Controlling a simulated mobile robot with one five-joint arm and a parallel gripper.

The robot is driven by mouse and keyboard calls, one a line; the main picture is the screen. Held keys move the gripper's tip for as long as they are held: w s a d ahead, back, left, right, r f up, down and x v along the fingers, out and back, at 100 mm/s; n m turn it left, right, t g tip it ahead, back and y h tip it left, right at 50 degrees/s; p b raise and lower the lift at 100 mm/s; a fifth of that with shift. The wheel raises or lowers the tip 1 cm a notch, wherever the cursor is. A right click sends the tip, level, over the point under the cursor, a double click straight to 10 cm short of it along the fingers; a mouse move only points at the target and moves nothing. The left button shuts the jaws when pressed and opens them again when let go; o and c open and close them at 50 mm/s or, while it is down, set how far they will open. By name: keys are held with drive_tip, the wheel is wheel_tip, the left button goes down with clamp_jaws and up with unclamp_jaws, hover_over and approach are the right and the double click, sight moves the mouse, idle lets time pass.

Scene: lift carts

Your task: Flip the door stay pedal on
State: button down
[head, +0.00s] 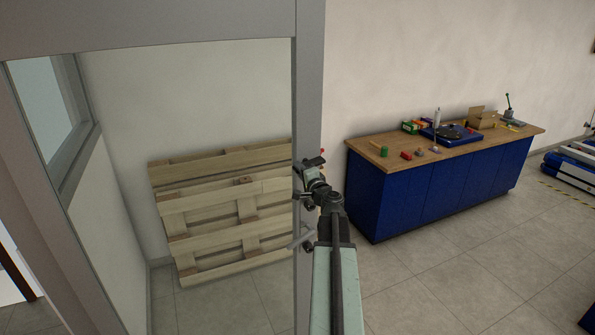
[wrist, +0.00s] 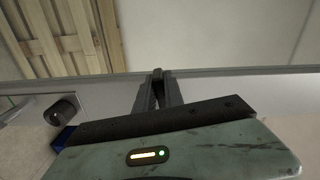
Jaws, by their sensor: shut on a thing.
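The door (head: 308,90) has a grey frame around a large glass pane, and its edge runs down the middle of the head view. My gripper (head: 310,164) is at this edge, above a lever handle (head: 301,242). In the wrist view my gripper (wrist: 158,82) has its two fingers drawn together on a small dark piece (wrist: 157,72) against the grey door frame (wrist: 230,72). The fingers hide most of this piece, and I cannot tell whether it is the door stay pedal. No other pedal can be made out.
Wooden pallets (head: 215,215) lean on the wall and show through the glass. A blue workbench (head: 420,190) with small items on top stands to the right. A round dark knob (wrist: 62,112) is left of my gripper. The tiled floor (head: 445,255) before the bench is clear.

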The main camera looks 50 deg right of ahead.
drive_tip(key=shift+f+n, duration=0.15)
drive_tip(key=shift+n, duration=0.15)
drive_tip(key=c, duration=1.4)
unclamp_jaws()
drive_tip(key=shift+c, duration=0.2)
drive_tip(key=v, duration=0.8)
